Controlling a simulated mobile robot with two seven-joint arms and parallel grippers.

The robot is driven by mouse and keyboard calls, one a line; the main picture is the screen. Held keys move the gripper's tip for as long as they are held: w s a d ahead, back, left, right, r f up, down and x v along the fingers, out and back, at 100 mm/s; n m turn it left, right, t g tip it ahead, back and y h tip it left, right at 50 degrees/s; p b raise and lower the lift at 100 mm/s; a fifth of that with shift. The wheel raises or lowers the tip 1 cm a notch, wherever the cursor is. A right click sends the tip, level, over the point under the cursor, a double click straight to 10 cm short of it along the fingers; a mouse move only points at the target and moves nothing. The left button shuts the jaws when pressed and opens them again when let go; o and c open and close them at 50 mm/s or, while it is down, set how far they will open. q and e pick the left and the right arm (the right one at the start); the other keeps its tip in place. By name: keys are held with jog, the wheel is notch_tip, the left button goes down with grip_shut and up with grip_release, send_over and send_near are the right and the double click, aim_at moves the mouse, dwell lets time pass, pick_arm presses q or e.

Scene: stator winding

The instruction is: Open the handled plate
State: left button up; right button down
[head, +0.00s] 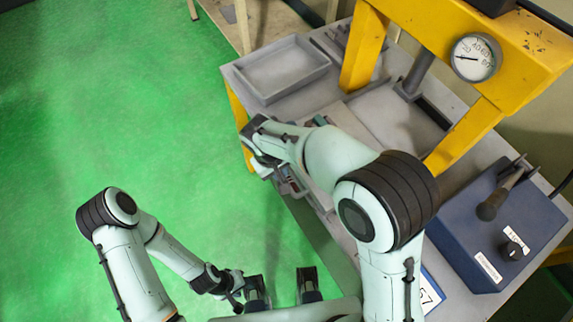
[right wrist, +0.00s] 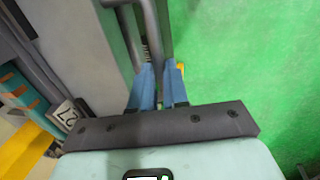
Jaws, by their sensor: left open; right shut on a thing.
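In the right wrist view, my right gripper (right wrist: 158,88) has its two blue fingers closed around a grey bar handle (right wrist: 150,35). A flat grey surface (right wrist: 113,40) beside the bar looks like part of the handled plate, but its full outline is out of view. In the head view, my right arm reaches over the table's left edge, and the arm hides most of the plate and the grip. My left gripper (head: 282,288) is open and empty, low at the bottom of the head view, over the green floor and away from the table.
The grey table (head: 338,262) carries an empty grey tray (head: 283,68), a yellow press frame (head: 465,30) with a gauge (head: 475,57), and a blue box (head: 500,228) with a knob. A teal part (right wrist: 17,88) lies near the handle. Green floor (head: 100,90) is clear at left.

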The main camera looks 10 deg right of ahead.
dwell(0.3)
jog(key=c, duration=1.1)
grip_release()
jog(key=shift+r, duration=0.15)
jog(key=r, duration=0.4)
jog(key=a+r+p, duration=0.1)
jog(key=r, duration=0.3)
jog(key=s+a+r, duration=0.1)
jog(key=r, duration=0.4)
jog(key=shift+a+p, duration=0.2)
jog(key=shift+p, duration=0.2)
